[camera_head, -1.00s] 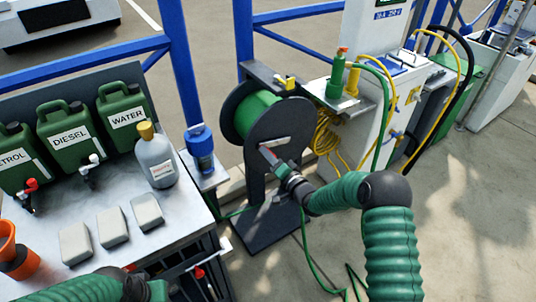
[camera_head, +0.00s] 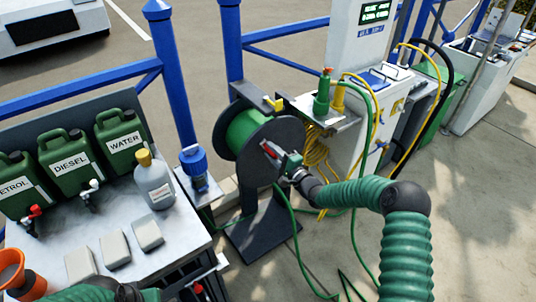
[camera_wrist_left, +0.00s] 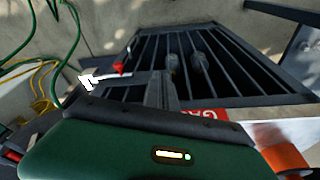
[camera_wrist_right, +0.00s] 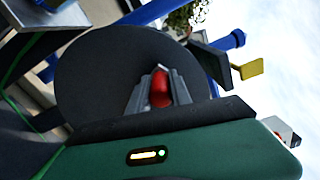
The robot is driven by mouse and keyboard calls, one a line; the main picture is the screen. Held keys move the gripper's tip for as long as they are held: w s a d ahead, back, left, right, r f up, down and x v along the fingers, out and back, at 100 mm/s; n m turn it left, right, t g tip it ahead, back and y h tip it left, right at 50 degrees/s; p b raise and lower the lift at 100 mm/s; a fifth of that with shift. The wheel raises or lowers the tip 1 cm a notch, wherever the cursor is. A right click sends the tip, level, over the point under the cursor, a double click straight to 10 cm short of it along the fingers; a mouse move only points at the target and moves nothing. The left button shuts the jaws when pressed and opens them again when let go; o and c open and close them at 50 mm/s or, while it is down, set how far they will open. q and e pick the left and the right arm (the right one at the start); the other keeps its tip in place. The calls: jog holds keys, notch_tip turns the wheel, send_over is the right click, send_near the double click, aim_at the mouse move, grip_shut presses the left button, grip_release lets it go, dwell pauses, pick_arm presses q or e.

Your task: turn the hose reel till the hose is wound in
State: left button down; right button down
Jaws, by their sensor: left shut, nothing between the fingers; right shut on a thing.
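The hose reel (camera_head: 223,130) stands on a dark stand, with green hose (camera_head: 245,130) wound on its drum behind a dark side disc (camera_head: 290,132). More green hose (camera_head: 301,262) runs down from the reel and lies on the concrete. My right gripper (camera_head: 270,150) is at the face of the disc, shut on the red crank handle (camera_wrist_right: 160,88), which shows between its fingers in the right wrist view. My left gripper (camera_wrist_left: 162,90) is shut and empty over the dark slatted rack beneath the bench; in the head view it is hard to make out.
A bench (camera_head: 190,232) on the left holds green jerrycans (camera_head: 70,158), a grey bottle (camera_head: 154,180) and pale blocks. A blue post (camera_head: 228,50) stands behind the reel. A white service pillar (camera_head: 350,150) with yellow hose is to the right. Concrete at right is open.

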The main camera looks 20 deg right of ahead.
jog(key=shift+w+d+r, duration=0.1)
jog(key=shift+d+r, duration=0.05)
jog(key=shift+d, duration=0.5)
jog(key=c, duration=1.2)
grip_release()
jog(key=shift+w, duration=0.1)
jog(key=shift+o, duration=0.2)
jog(key=shift+s, duration=0.3)
jog(key=p+v, duration=0.2)
jog(key=v, duration=1.4)
jog(key=shift+p, duration=0.4)
